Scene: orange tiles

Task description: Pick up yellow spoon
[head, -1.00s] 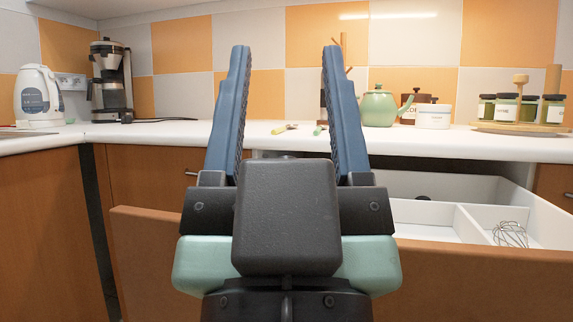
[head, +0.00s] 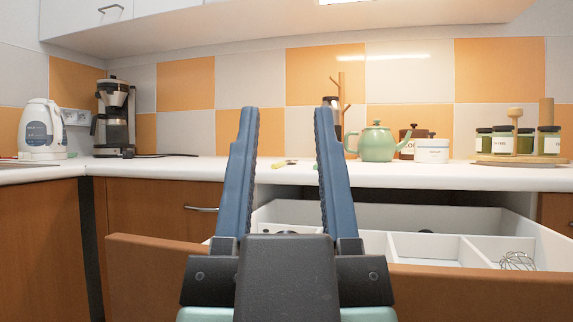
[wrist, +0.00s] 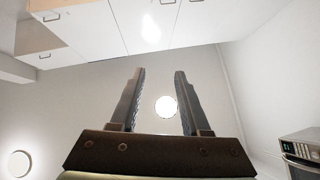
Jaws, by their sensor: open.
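A small yellow utensil (head: 284,164), which looks like the yellow spoon, lies on the white countertop (head: 220,169) in the head view, at the back. It shows between my gripper's two fingers, but is well beyond them. It is too small to make out its exact shape. A sliver of a green item shows beside it, mostly hidden by the right finger. My gripper (head: 286,110) is open and empty, with its fingers pointing up in front of the counter. In the wrist view, my gripper (wrist: 160,71) faces the ceiling with nothing between the fingers.
An open drawer (head: 440,282) with white compartments and a wire whisk (head: 517,261) juts out below the counter. A green teapot (head: 377,144), canisters and several jars stand right. A kettle (head: 41,130) and coffee maker (head: 116,118) stand left. Upper cabinets (head: 190,17) hang above.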

